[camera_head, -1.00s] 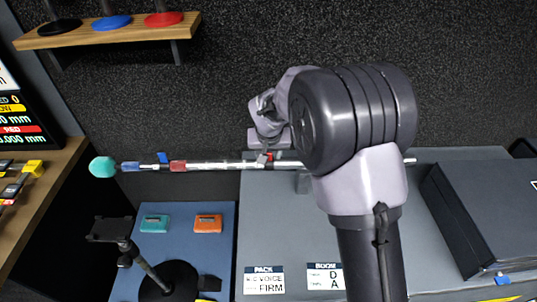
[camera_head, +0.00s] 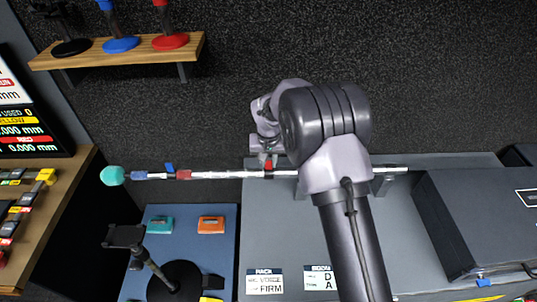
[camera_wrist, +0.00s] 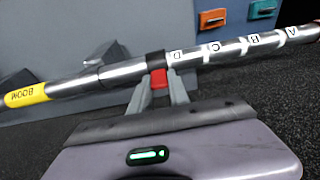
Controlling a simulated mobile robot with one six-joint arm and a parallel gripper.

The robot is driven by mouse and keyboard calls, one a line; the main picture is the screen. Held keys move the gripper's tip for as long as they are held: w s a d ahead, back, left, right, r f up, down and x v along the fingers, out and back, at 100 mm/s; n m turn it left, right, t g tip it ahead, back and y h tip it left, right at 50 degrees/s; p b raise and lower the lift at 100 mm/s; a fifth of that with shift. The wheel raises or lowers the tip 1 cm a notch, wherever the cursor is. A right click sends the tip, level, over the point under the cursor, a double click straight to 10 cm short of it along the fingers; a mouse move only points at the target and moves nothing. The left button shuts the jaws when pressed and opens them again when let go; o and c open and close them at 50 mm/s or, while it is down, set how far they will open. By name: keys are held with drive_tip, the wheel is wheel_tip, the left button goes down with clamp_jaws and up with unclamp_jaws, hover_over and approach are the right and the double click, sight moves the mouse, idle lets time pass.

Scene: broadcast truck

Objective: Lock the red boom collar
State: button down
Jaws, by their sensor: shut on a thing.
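The boom (camera_head: 225,174) is a long metal pole lying across the grey bench, with a teal ball (camera_head: 113,176) at its left end. In the wrist view the boom (camera_wrist: 120,72) carries a yellow BOOM label and the letters D, C, B, A. A black collar (camera_wrist: 155,60) with a red lever (camera_wrist: 159,79) sits on it beside the letter D. My gripper (camera_wrist: 160,83) is shut on the red lever, one finger on each side. In the head view the gripper (camera_head: 268,151) is above and behind the boom, with the red lever (camera_head: 268,163) just below it.
A blue lever (camera_head: 169,167) and a red section (camera_head: 183,175) are further left on the boom. A black case (camera_head: 475,220) stands on the right. Teal (camera_head: 159,225) and orange (camera_head: 211,224) blocks lie on a blue panel. A wooden shelf (camera_head: 90,58) is at upper left.

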drive_tip(key=c, duration=1.2)
unclamp_jaws()
drive_tip(key=shift+c, duration=0.2)
drive_tip(key=s+r+p, duration=0.3)
drive_tip(key=r+p, duration=0.1)
drive_tip(key=r, duration=1.3)
drive_tip(key=shift+s, duration=0.2)
